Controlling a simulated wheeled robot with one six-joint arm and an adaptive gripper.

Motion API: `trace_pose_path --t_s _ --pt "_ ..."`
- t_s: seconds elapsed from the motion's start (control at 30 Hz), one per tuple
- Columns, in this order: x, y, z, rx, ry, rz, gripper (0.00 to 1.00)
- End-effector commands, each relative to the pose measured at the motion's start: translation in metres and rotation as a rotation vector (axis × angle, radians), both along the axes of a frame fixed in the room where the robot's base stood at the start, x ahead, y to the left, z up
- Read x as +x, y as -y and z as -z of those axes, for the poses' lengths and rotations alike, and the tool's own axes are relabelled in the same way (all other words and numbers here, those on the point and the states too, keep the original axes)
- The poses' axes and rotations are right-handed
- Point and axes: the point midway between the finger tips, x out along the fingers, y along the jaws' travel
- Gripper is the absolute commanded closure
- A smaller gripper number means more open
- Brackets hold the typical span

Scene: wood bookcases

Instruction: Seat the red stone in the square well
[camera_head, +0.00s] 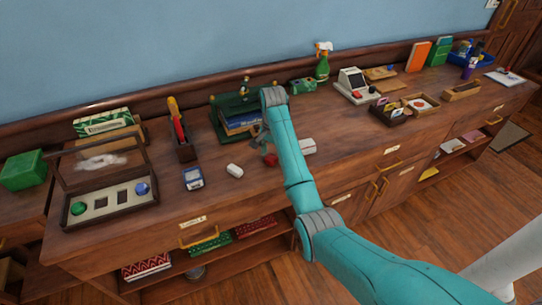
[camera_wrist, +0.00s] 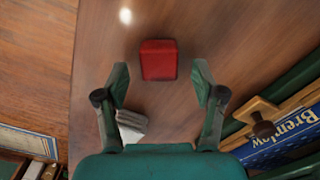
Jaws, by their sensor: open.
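The red stone (camera_wrist: 158,60) is a small red block on the wooden counter, just ahead of my gripper in the wrist view. It also shows in the head view (camera_head: 270,159), near the end of my arm. My gripper (camera_wrist: 160,82) is open and empty, its two fingers spread wider than the stone and pointing towards it. The stone is not between the fingertips. The wooden case (camera_head: 72,219) at the left of the head view has a panel with a green ball (camera_head: 78,208), a blue ball (camera_head: 142,189) and small recesses between them; I cannot tell which is square.
A green book holder (camera_head: 228,103) stands behind my gripper.

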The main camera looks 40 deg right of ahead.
Motion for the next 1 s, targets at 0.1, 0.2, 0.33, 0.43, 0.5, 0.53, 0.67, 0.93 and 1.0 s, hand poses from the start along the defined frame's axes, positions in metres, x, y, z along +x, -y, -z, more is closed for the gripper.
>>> trace_pose_path --t_s 0.1,0.2,0.33,0.43,0.5,0.53,0.67,0.93,1.0 --pt "-0.0028 -0.0023 0.0062 0.000 0.000 0.001 0.31" --pt "-0.0028 -0.0024 0.0066 0.000 0.001 0.001 0.31" --pt "-0.0027 -0.0022 0.0065 0.000 0.000 0.001 0.34" --pt "-0.0027 -0.0022 0.0064 0.000 0.000 0.001 0.59" --pt "-0.0027 -0.0021 0.0064 0.000 0.000 0.001 0.76" --pt "-0.0027 -0.0021 0.0064 0.000 0.000 0.001 0.84" --pt "-0.0027 -0.0021 0.0064 0.000 0.001 0.001 0.97" --pt "-0.0016 -0.0014 0.0043 -0.001 0.001 0.001 0.97" --pt "0.0002 0.0000 0.0008 -0.001 0.001 0.001 0.97"
